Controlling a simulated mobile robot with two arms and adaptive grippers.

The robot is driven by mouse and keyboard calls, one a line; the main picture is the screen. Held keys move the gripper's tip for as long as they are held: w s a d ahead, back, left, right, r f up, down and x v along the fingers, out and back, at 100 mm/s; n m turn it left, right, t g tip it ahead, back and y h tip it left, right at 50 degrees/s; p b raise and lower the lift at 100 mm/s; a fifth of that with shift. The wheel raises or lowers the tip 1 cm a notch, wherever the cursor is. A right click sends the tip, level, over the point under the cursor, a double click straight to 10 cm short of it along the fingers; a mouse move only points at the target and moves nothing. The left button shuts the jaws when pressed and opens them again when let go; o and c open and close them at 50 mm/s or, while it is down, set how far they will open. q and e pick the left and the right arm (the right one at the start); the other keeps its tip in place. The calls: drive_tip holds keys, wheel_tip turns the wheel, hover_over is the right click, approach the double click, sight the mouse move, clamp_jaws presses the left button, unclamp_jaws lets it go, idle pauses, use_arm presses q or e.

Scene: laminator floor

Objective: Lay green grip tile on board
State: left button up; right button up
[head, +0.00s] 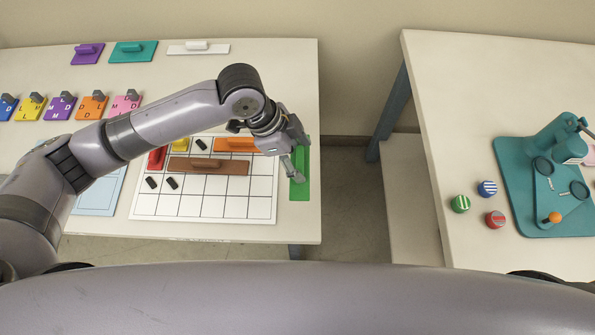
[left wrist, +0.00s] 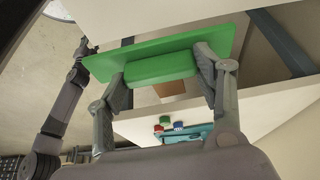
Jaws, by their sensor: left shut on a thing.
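The green grip tile (head: 300,184) is a long green plate with a raised grip, seen at the right edge of the left table. My left gripper (head: 298,165) is shut on its grip, which shows between the two fingers in the left wrist view (left wrist: 160,68). The board (head: 207,206) is a white gridded sheet just left of the tile. It bears a brown tile (head: 208,166), an orange tile (head: 235,145), a red tile (head: 157,157), a yellow tile (head: 180,145) and small black pieces. My left forearm hides part of the board.
Lettered tiles (head: 93,106) stand in a row at the left, with purple (head: 86,54), teal (head: 133,52) and white (head: 198,48) pieces behind. A gap separates this table from the right table, which holds a teal device (head: 520,205) and striped round pieces (head: 487,188).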

sight(297, 159)
use_arm(q)
wheel_tip(297, 159, up, 7)
drive_tip(key=shift+f+b, duration=0.15)
drive_tip(key=shift+b, duration=0.2)
drive_tip(key=a+r+b, duration=0.1)
drive_tip(key=a+b, duration=0.2)
drive_tip(key=a, duration=0.7)
wheel_tip(297, 159, down, 14)
drive_tip(key=shift+w+f+p, duration=0.1)
drive_tip(key=shift+f+p, duration=0.15)
drive_tip(key=shift+p, duration=0.05)
wheel_tip(297, 159, down, 4)
drive_tip(key=shift+f, duration=0.35)
drive_tip(key=shift+f, duration=0.1)
drive_tip(key=o, duration=1.5)
drive_tip(key=shift+o, duration=0.3)
